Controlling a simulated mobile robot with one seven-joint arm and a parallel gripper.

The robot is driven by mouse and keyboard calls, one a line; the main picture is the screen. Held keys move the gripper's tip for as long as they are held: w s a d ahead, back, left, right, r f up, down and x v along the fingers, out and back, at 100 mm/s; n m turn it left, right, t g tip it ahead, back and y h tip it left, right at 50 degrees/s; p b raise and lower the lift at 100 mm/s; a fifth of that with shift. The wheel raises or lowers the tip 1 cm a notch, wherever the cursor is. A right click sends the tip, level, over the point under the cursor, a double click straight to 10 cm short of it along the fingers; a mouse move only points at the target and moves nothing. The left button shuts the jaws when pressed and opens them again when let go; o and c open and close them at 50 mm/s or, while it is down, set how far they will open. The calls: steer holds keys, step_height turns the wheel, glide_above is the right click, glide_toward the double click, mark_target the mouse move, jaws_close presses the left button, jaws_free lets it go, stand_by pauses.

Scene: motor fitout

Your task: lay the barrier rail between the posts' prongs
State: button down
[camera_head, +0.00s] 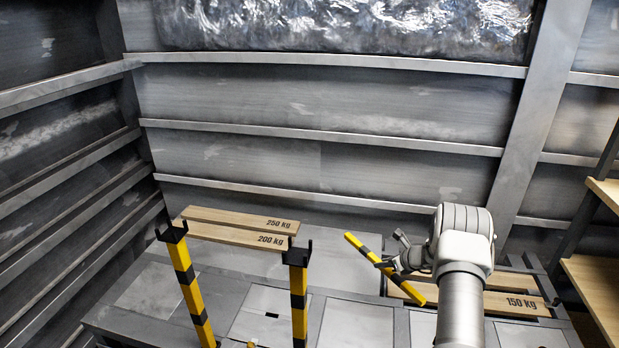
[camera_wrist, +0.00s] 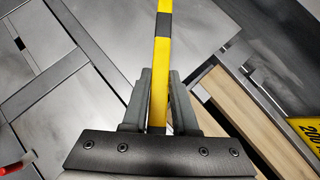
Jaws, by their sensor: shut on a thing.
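The barrier rail (camera_head: 364,249) is a yellow and black striped bar. It is tilted in the head view, its upper end to the left. My gripper (camera_head: 392,262) is shut on it near its middle and holds it above the surface, right of the posts. In the wrist view the rail (camera_wrist: 162,50) runs up between the fingers of my gripper (camera_wrist: 159,88). The left post (camera_head: 187,285) and the right post (camera_head: 298,290) are upright, striped yellow and black, with black prongs on top. Nothing lies between the prongs of either post.
Wooden boards marked 250 kg (camera_head: 235,218) and 200 kg (camera_head: 225,233) lie behind the posts. A board marked 150 kg (camera_head: 490,300) lies at the right. Wooden shelves (camera_head: 595,290) stand at the far right. A ribbed metal wall (camera_head: 330,150) closes the back.

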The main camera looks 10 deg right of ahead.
steer(key=s+a+r, duration=0.1)
steer(key=a+r, duration=0.5)
steer(key=r, duration=0.4)
steer(key=s+a+r, duration=0.2)
steer(key=a+r, duration=0.5)
steer(key=r, duration=0.2)
steer(key=s+a+r+m+p, duration=0.1)
steer(key=s+a+r, duration=1.05)
steer(key=s, duration=0.25)
step_height(320, 180, up, 19)
steer(key=p, duration=1.9)
steer(key=shift+w+d+r+h, duration=0.2)
steer(key=shift+w+d+h, duration=0.1)
steer(key=shift+w+h, duration=0.1)
steer(key=shift+f, duration=0.1)
step_height(320, 180, down, 17)
steer(key=b, duration=1.7)
